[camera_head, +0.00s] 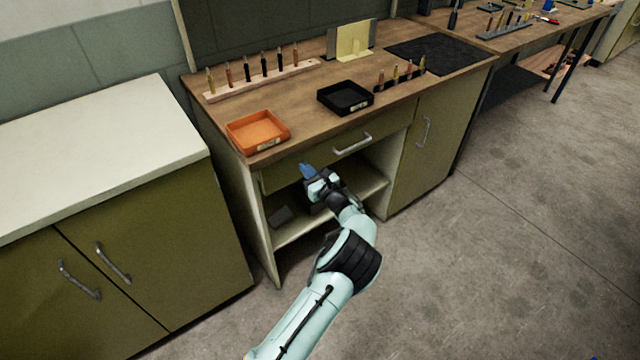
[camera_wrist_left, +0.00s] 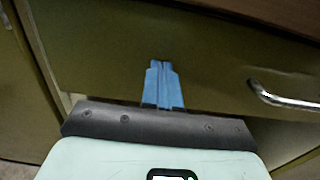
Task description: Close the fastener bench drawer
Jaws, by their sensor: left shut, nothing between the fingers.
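The bench drawer (camera_head: 380,137) is an olive front with a silver bar handle (camera_head: 352,144), set under the wooden top of the fastener bench. It looks flush or nearly flush with the bench front. In the left wrist view the drawer front (camera_wrist_left: 120,45) fills the upper part, with its handle (camera_wrist_left: 285,97) at the right. My left gripper (camera_head: 306,170) is shut and empty, its blue fingers in front of the drawer's left part, left of the handle. In the wrist view the fingertips (camera_wrist_left: 161,66) overlap the drawer front; I cannot tell whether they touch it. My right gripper is not in view.
An orange tray (camera_head: 257,131) and a black tray (camera_head: 345,97) sit on the bench top. An open shelf (camera_head: 290,229) is below the drawer, a cupboard door (camera_head: 432,140) to its right. A white-topped cabinet (camera_head: 90,150) stands left. Floor at right is clear.

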